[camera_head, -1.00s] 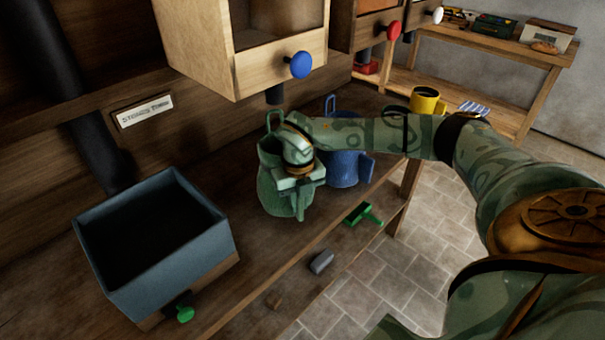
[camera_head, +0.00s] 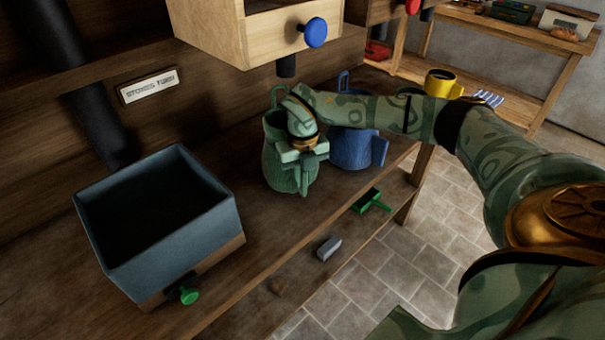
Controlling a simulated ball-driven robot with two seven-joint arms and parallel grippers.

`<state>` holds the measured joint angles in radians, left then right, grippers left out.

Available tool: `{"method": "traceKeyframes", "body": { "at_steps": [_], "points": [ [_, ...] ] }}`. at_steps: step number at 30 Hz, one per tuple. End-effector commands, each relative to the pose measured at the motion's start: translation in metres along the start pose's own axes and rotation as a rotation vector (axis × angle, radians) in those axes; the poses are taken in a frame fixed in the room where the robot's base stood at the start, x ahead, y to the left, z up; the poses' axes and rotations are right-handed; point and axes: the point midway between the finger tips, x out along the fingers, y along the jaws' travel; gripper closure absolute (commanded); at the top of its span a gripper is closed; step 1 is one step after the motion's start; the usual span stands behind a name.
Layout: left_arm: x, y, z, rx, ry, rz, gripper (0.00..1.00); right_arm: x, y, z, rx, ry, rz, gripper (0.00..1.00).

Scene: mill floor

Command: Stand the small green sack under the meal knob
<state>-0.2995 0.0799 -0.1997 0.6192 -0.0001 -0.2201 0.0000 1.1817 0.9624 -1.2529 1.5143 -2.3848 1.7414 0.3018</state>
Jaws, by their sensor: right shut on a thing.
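The small green sack (camera_head: 277,170) is upright at the bench, with an open top and a loop handle. My right gripper (camera_head: 304,157) is shut on its right side and hides part of it. Whether its base touches the bench cannot be told. A dark spout (camera_head: 286,67) hangs above and behind it, below a wooden hopper box (camera_head: 217,40) with a blue knob (camera_head: 314,32). A red knob (camera_head: 412,6) shows farther right. No knob is legibly marked meal. My left gripper is not in view.
A blue sack (camera_head: 352,150) stands just behind and right of the green one. A grey-blue bin (camera_head: 165,250) with a green knob (camera_head: 190,296) is at left. A yellow mug (camera_head: 442,84) is beyond.

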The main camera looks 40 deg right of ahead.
Motion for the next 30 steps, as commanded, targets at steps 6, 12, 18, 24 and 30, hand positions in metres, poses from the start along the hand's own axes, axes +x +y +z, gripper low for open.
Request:
{"method": "traceKeyframes", "body": {
  "at_steps": [6,12,18,24,30],
  "points": [
    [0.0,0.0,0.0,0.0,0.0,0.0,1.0,0.0,0.0,0.0,0.0,-0.001,0.0,0.66],
    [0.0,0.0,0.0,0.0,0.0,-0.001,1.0,0.0,0.0,0.0,0.0,0.0,0.0,0.6],
    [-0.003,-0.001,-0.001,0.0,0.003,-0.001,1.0,-0.008,0.0,0.001,0.0,-0.002,0.001,0.6],
    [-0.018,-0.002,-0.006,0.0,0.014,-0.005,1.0,-0.048,0.003,-0.009,-0.004,-0.005,0.002,0.6],
    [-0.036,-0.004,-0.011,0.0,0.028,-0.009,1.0,-0.094,0.014,-0.046,-0.004,-0.005,0.001,0.6]
  ]
}}
